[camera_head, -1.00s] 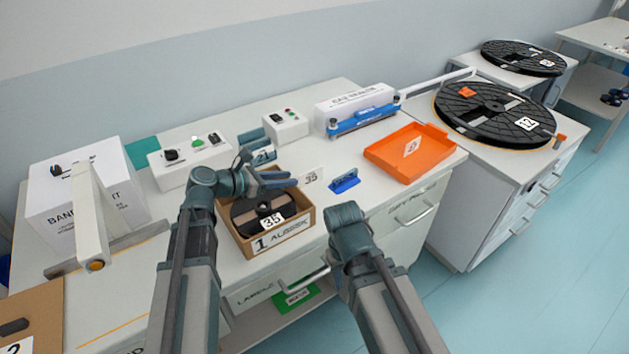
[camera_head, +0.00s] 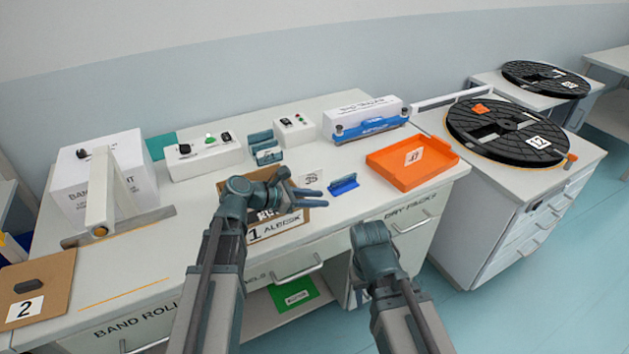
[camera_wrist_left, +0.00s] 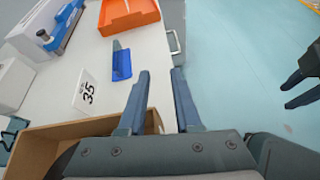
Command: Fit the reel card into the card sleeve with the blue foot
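The white reel card (camera_head: 311,178), marked 35, appears to lie on the table just behind my left gripper's fingers. It also shows in the left wrist view (camera_wrist_left: 86,90), left of the fingers. The card sleeve with the blue foot (camera_head: 343,186) stands right of the card; it shows in the left wrist view (camera_wrist_left: 121,65) beyond the fingers. My left gripper (camera_head: 318,196) is open and empty above the right side of a cardboard box. My right gripper (camera_wrist_left: 287,95) is open at the right edge of the left wrist view; its fingers are hidden in the head view.
The cardboard box (camera_head: 283,230) with a reel sits below my left gripper, mostly covered. An orange tray (camera_head: 400,180) stands right of the sleeve. Teal blocks (camera_head: 268,157), a white control box (camera_head: 297,130) and a white-and-blue sealer (camera_head: 365,125) stand behind.

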